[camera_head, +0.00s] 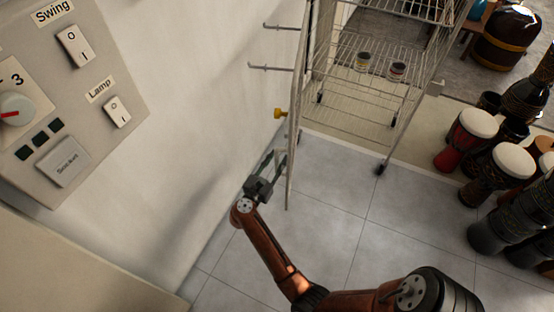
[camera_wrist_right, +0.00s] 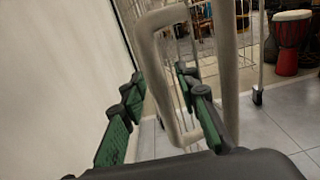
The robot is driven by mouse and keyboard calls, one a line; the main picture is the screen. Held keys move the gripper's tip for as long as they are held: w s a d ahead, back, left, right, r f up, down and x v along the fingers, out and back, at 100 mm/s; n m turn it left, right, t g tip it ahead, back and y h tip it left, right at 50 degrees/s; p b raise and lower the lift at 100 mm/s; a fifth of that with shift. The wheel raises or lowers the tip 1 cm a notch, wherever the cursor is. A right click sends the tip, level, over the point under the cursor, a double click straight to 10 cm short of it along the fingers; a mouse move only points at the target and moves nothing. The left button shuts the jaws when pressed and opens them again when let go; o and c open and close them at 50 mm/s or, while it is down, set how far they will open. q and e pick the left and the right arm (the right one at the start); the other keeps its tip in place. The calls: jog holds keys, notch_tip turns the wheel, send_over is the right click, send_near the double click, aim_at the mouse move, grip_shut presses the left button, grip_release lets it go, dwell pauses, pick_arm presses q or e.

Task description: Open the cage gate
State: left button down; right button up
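The cage gate (camera_head: 293,150) is seen nearly edge-on in the head view, as a thin, tall, pale metal panel. In the right wrist view its upright tube (camera_wrist_right: 227,70) stands right of centre, with a pale rounded loop handle (camera_wrist_right: 163,75) beside it. My right gripper (camera_head: 273,163) is low beside the gate, on its wall side. In the wrist view its fingers are apart, with the handle's left bar between them and the right finger seemingly inside the loop. Contact cannot be told. My left gripper is out of view.
A white wall with two metal hooks (camera_head: 271,68) and a switch panel (camera_head: 75,85) is on the left. A wire shelf (camera_head: 385,70) with two small cans stands behind the gate. Several goblet drums (camera_head: 478,125) stand at right. The tiled floor (camera_head: 330,185) between is clear.

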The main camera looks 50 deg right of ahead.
jog(key=v, duration=0.7)
jog(key=shift+a, duration=0.2)
dwell(0.4)
